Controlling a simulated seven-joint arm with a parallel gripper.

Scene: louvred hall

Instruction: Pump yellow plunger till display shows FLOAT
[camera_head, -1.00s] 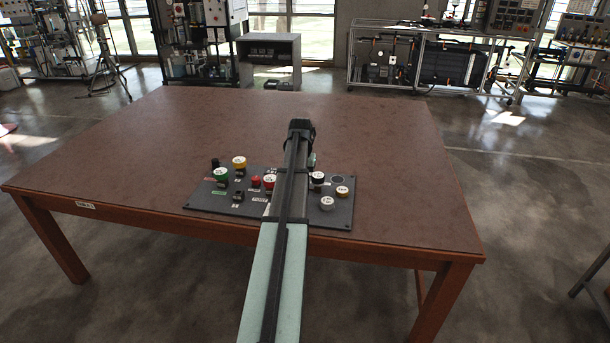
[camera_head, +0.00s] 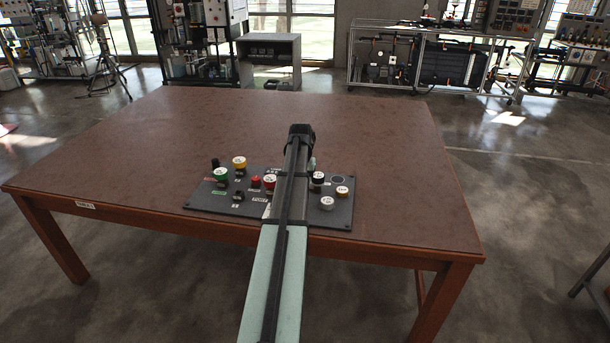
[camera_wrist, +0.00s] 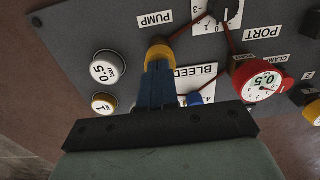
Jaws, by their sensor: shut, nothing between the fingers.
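The yellow plunger (camera_wrist: 158,52) stands on the dark panel beside the PUMP label (camera_wrist: 156,19). My gripper (camera_wrist: 157,66) is shut and empty, its blue fingers pointing at the plunger and covering part of it. Their tips are at the plunger's top; I cannot tell whether they press it. In the head view my arm hides the plunger and fingertips. The dark panel (camera_head: 210,205) lies near the table's front edge. No display reading FLOAT can be made out.
Close to the fingers are a blue knob (camera_wrist: 194,99) by the BLEED label (camera_wrist: 197,72), a red-rimmed gauge (camera_wrist: 262,82), a white button (camera_wrist: 106,70) and a small yellow-rimmed button (camera_wrist: 103,104). The wooden table (camera_head: 390,140) is clear behind the panel.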

